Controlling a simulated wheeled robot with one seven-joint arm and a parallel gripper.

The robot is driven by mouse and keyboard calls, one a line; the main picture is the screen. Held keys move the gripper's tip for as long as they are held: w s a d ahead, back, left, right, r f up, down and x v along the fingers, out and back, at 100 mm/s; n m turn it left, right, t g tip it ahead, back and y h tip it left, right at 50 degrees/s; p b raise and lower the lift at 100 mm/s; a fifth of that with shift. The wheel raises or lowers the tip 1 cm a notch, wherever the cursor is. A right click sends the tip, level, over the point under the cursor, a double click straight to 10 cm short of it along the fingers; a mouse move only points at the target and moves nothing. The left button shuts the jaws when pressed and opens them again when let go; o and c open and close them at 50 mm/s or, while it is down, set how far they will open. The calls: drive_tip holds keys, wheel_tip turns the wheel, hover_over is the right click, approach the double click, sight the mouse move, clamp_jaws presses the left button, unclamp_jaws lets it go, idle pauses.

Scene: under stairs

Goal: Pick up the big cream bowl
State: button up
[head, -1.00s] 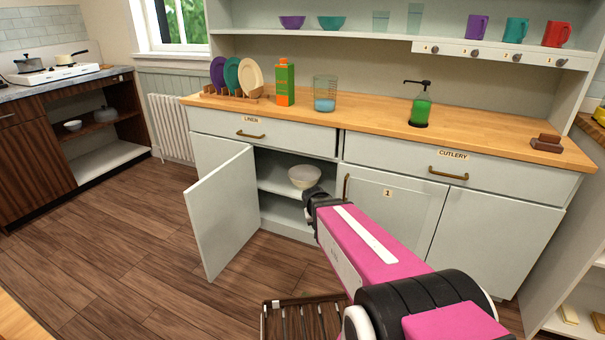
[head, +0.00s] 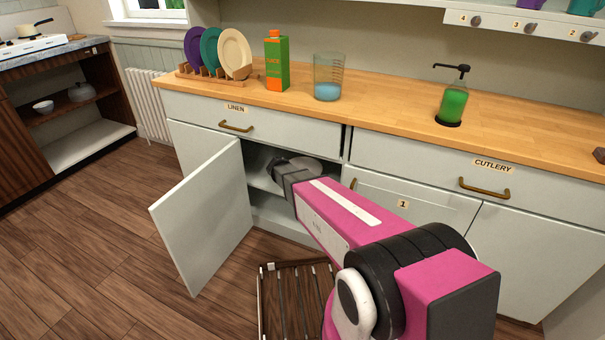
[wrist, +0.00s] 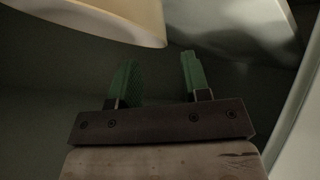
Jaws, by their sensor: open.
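The big cream bowl (wrist: 95,18) fills the upper left of the wrist view, with its rim edge towards my fingers. In the head view a pale part of the bowl (head: 318,170) shows inside the open cupboard, mostly hidden behind my wrist. My gripper (wrist: 158,62) is open, with two green fingers apart and nothing between them. The bowl lies just beyond and to the left of the fingertips in the wrist view. I cannot tell whether they touch. In the head view my fingers are hidden inside the cupboard.
The open cupboard door (head: 205,215) stands to the left of my arm. The closed door marked 1 (head: 415,205) is on the right. A slatted wooden rack (head: 290,300) is on the floor below my arm. The counter above (head: 400,125) holds a juice carton, jug and soap bottle.

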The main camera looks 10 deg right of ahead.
drive_tip(key=shift+x, duration=3.2)
drive_tip(key=shift+s, duration=0.1)
clamp_jaws()
